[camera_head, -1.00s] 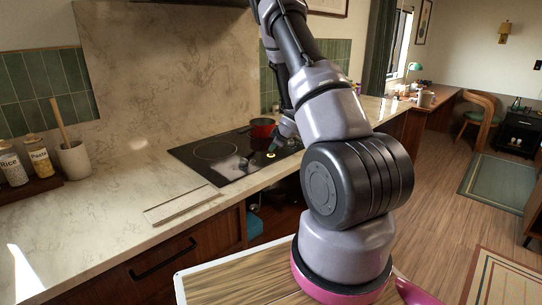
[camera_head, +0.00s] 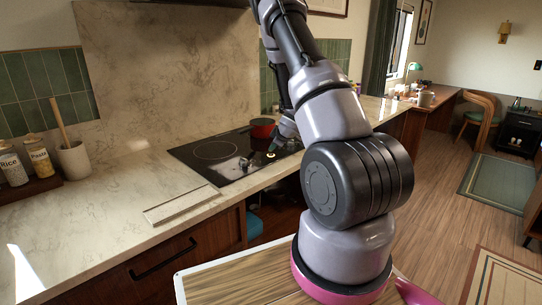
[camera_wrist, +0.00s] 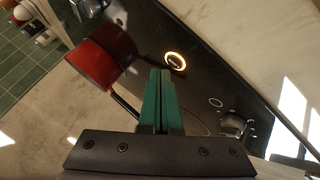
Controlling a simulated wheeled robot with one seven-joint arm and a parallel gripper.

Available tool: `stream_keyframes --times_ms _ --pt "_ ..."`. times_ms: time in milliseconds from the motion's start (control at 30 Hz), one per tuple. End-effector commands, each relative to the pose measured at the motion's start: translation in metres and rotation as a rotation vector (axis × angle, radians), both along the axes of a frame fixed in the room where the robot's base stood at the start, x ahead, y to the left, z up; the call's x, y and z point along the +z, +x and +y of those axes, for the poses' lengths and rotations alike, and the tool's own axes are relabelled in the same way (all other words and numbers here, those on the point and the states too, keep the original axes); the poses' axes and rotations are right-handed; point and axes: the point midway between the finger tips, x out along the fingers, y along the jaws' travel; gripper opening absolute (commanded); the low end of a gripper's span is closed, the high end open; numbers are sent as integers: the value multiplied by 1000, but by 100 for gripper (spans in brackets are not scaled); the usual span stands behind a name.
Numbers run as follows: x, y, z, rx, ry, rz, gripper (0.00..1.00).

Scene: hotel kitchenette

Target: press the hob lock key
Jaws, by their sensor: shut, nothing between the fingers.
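The black glass hob (camera_head: 205,165) is set into the marble worktop. A small glowing ring, seemingly a lit key (camera_wrist: 175,61), shows on the glass in the wrist view and also in the head view (camera_head: 270,154). A thinner pale ring (camera_wrist: 216,102) lies to its lower right. I cannot read any symbol, so I cannot tell which is the lock key. My gripper (camera_wrist: 160,72) is shut and empty, its green fingertips just left of and below the glowing ring in the wrist view. I cannot tell whether they touch the glass. The head view mostly hides the fingers.
A red pot (camera_wrist: 105,55) stands on the hob close to the fingers, also seen in the head view (camera_head: 262,128). A flat pale board (camera_head: 180,204) lies on the worktop left of the hob. Jars (camera_head: 38,160) and a utensil crock (camera_head: 73,158) stand further left.

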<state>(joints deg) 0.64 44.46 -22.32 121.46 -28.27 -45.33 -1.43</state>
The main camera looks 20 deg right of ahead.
Motion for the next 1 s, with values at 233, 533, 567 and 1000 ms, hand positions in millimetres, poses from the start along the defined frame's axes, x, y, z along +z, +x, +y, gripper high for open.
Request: stream_keyframes --times_ms 233,533,567,1000 --pt "0 0 0 0 0 0 0" --pt "-2 0 0 0 0 0 0" --pt "-3 0 0 1 0 1 0" --pt "-9 0 0 0 0 0 0"
